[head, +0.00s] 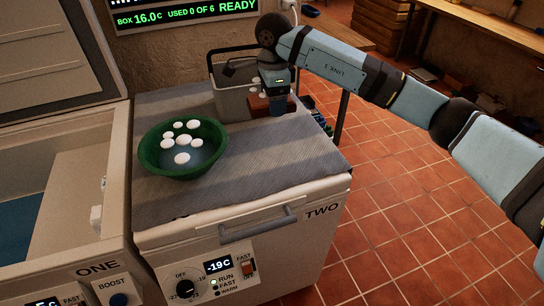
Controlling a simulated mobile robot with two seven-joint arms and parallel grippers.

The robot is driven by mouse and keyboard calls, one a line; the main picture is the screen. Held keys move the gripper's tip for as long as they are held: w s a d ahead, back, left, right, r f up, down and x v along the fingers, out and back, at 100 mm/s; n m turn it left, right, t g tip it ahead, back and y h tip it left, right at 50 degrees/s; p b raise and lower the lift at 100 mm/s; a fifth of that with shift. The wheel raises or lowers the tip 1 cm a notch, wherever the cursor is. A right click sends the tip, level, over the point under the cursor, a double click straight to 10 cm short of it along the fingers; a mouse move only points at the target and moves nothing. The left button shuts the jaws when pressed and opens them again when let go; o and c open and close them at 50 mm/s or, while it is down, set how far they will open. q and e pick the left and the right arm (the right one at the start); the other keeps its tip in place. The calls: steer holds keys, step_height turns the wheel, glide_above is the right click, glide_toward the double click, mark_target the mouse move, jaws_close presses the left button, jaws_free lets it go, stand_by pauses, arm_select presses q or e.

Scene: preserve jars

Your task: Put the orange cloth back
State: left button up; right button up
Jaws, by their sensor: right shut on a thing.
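My right gripper (275,101) points down over the back right of the lid of freezer TWO. It is shut on a reddish-brown, block-like folded thing, which I take to be the orange cloth (259,107). The cloth is right beside the grey bin (231,101); I cannot tell whether it touches the bin or rests on the lid. The gripper hides part of it. My left gripper is not in view.
A green bowl (150,160) with several white round pieces stands on the grey mat (260,165) covering freezer TWO. Freezer ONE (75,240) stands open at left. The mat's front right is clear. A wooden bench (490,25) is at the back right.

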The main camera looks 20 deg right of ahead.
glide_above(273, 160)
step_height(273, 160, down, 13)
steer(key=shift+r, duration=0.1)
steer(key=shift+f, duration=2.55)
steer(key=shift+f, duration=0.15)
steer(key=o, duration=0.9)
steer(key=shift+o, duration=0.2)
